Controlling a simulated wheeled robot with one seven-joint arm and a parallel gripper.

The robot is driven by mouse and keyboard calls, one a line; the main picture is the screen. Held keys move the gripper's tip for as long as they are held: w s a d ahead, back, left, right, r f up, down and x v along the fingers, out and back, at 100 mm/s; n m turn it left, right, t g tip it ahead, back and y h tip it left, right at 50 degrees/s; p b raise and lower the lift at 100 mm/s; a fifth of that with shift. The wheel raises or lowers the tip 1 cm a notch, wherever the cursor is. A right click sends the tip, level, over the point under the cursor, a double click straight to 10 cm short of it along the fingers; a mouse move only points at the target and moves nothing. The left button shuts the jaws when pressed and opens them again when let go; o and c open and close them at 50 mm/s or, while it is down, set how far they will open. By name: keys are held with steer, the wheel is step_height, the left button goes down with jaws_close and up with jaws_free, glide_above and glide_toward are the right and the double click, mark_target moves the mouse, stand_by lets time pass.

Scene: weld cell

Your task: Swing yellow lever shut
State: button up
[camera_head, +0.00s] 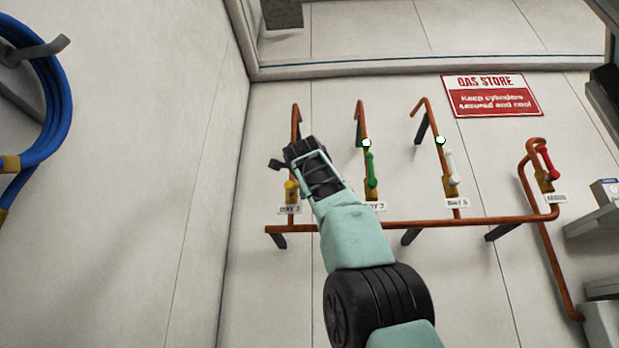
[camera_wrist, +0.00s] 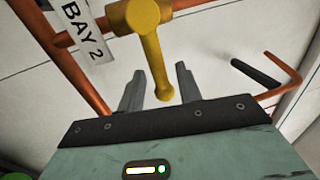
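The yellow lever (camera_wrist: 155,62) is on an orange pipe in the wrist view, beside a label reading BAY 2 (camera_wrist: 84,28). Its handle runs down from the hub, and its tip lies between my two fingers. My gripper (camera_wrist: 160,85) is open, with one finger on each side of the handle and a visible gap to the left finger. I cannot tell whether the right finger touches. In the head view my gripper (camera_head: 297,160) is in front of the pipe, and only the yellow lever's lower part (camera_head: 291,191) shows. The rest is hidden behind my gripper.
To the right stand a green lever (camera_head: 371,168), a white lever (camera_head: 449,164) and a red lever (camera_head: 546,160) on orange pipes. A horizontal orange pipe (camera_head: 480,221) runs below them. A blue hose (camera_head: 55,100) hangs at left. A grey shelf (camera_head: 592,221) is at far right.

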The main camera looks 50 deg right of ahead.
steer(key=b+v, duration=0.6)
steer(key=v, duration=1)
steer(key=shift+b, duration=0.3)
steer(key=shift+a+f, duration=0.1)
